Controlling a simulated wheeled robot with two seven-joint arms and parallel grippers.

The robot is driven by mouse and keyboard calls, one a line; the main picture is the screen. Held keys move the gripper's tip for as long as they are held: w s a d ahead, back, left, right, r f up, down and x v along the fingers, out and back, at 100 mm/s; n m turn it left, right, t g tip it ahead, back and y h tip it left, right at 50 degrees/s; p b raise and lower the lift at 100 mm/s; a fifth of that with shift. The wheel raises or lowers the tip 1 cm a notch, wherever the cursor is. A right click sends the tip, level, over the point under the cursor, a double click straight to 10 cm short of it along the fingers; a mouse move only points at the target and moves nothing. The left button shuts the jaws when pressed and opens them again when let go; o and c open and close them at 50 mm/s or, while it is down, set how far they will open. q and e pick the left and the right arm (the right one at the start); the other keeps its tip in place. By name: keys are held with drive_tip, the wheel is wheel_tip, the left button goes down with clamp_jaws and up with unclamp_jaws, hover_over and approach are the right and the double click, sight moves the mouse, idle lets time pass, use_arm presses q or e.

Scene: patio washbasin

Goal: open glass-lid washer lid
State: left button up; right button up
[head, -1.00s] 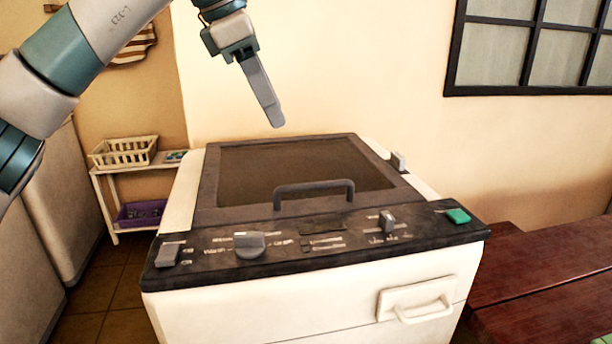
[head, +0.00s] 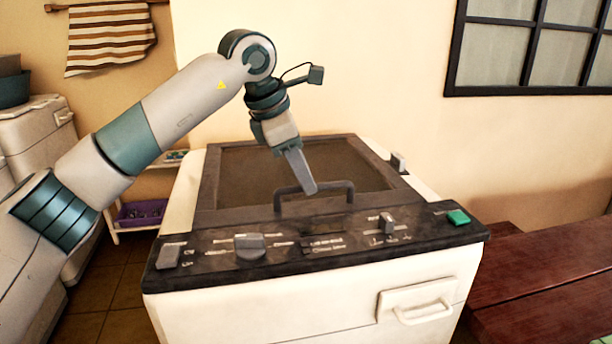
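The white washer (head: 300,285) stands in front of me with a black control panel along its top front edge. Its glass lid (head: 235,178) lies flat and closed in a dark frame. A grey bar handle (head: 340,184) stands up at the lid's front edge. My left gripper (head: 309,188) points down over the lid, its fingertips in front of or at the middle of the handle's bar in the picture. I cannot tell whether they touch it. The fingers look like one narrow piece, so their gap is not visible. My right gripper is not in view.
A dark red wooden bench (head: 550,270) stands close on the right. A low white shelf with a purple bin (head: 140,212) is behind on the left. Knobs (head: 250,246) and a green button (head: 458,217) rise from the panel. A barred window (head: 530,45) is on the wall.

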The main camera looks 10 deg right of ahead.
use_arm(q)
drive_tip(key=shift+w+d+f, duration=0.1)
drive_tip(key=shift+d+f, duration=0.2)
drive_tip(key=shift+f, duration=0.35)
clamp_jaws()
drive_tip(key=shift+r, duration=0.15)
